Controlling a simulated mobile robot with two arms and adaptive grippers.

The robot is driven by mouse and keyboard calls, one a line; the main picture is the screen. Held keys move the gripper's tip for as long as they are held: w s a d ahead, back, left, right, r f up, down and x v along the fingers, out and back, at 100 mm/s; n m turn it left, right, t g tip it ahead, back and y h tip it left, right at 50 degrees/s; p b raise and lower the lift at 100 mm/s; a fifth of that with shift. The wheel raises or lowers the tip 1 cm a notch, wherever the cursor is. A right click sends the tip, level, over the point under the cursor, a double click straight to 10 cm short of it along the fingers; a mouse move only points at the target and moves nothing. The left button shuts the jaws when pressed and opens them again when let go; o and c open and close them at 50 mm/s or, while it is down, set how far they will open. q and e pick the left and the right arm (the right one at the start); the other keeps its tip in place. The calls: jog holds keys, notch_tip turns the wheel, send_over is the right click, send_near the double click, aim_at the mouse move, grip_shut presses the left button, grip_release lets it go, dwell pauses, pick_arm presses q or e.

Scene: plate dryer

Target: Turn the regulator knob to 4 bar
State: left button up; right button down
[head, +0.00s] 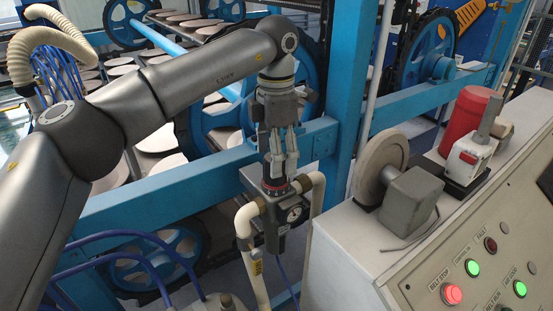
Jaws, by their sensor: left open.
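The regulator (271,222) is a dark block with a round gauge (294,213) on its front. It is mounted by the blue frame, with cream pipes on both sides. The regulator knob (275,187) is on its top, with a red ring showing; much of it is hidden by my fingers. My left gripper (279,172) points straight down from above, open, with its fingertips at the knob, one on each side. I cannot tell whether they touch it. The gauge reading is too small to make out. My right gripper is not in view.
Blue beams (190,185) of the dryer run behind and beside the regulator. A control panel (480,270) with lit buttons fills the lower right. A grinding wheel (379,163), a grey box and a red cylinder (469,117) stand on its top. Blue hoses hang at the left.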

pick_arm(q)
notch_tip(320, 180, up, 10)
jog(key=shift+r, duration=0.15)
jog(key=shift+d, duration=0.1)
dwell(0.3)
